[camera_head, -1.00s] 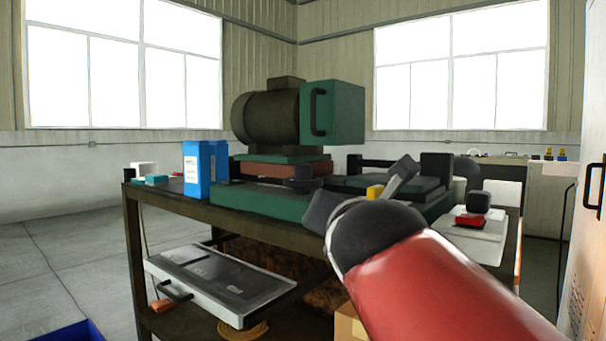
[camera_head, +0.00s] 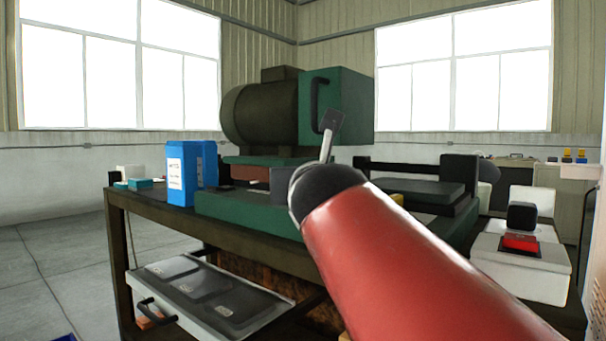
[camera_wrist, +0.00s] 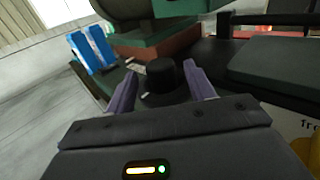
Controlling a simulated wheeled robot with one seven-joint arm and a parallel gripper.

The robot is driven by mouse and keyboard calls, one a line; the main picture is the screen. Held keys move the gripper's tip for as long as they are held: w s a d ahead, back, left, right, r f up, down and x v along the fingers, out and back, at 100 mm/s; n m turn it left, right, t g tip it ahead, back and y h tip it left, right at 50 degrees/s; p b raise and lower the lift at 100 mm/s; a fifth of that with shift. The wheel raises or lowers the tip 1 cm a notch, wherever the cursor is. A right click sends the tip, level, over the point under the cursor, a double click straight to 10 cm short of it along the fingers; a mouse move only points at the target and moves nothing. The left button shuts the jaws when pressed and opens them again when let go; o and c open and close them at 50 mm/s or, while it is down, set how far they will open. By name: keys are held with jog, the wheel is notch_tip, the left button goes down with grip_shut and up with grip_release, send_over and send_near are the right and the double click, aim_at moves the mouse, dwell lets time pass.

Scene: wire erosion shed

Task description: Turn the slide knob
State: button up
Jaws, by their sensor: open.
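The slide knob, a short black cylinder (camera_wrist: 161,76) on a dark round base, shows in the middle of the wrist view. It belongs to the green and black machine (camera_head: 240,208) on the workbench. My gripper (camera_wrist: 160,82) is open, with one purple finger to the left of the knob and one to the right. Nothing is gripped, and I cannot tell whether either finger touches the knob. In the head view my red arm covers the front of the machine, and the gripper's fingers cannot be made out there.
Two blue boxes (camera_head: 190,172) stand on the bench (camera_head: 150,208) left of the machine. A large motor (camera_head: 262,115) and a green box with a handle (camera_head: 350,100) rise behind. A grey unit with a red switch (camera_head: 520,262) is at right. An open drawer (camera_head: 215,300) juts out below.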

jog(key=shift+w+a, duration=0.2)
jog(key=shift+w, duration=1.5)
jog(key=c, duration=0.9)
